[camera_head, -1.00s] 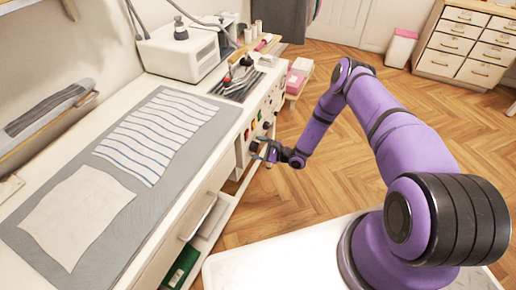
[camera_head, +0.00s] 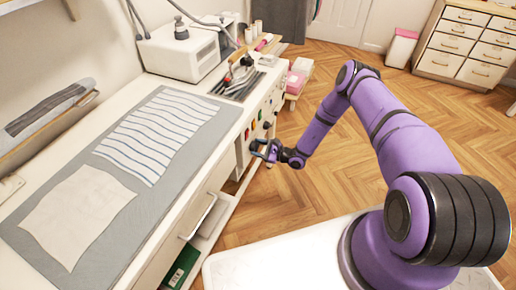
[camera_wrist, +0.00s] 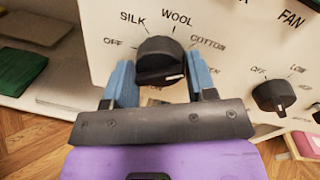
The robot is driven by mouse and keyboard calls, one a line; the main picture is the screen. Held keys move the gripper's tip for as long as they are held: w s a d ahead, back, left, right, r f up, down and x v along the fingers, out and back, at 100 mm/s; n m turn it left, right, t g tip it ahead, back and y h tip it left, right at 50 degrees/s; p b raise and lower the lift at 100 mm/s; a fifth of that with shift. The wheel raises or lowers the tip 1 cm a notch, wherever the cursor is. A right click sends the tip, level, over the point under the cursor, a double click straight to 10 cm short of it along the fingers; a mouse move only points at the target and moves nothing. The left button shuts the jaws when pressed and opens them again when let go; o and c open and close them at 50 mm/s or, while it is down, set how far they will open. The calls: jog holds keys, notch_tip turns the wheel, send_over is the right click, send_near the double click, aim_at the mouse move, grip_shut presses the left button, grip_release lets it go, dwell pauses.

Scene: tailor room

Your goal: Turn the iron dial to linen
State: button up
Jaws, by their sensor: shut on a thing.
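The black iron dial (camera_wrist: 160,56) is on a white panel in the wrist view, with OFF, SILK, WOOL and COTTON printed around its upper side. In the head view my gripper (camera_head: 262,150) is at the front panel of the workbench (camera_head: 222,170).
A second black dial (camera_wrist: 273,95), under the FAN label with OFF and LOW marks, is to the right. Coloured buttons (camera_head: 253,124) are on the panel near my gripper. A green box (camera_head: 181,268) lies on the shelf below. Open wooden floor (camera_head: 290,205) is to the right.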

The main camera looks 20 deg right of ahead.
jog(key=m, duration=0.4)
jog(key=shift+d, duration=0.15)
jog(key=shift+m+t, duration=0.4)
jog(key=shift+m, duration=1.4)
jog(key=o, duration=0.9)
jog(key=shift+f, duration=0.1)
jog(key=v, duration=1)
jog(key=shift+s+d, duration=0.25)
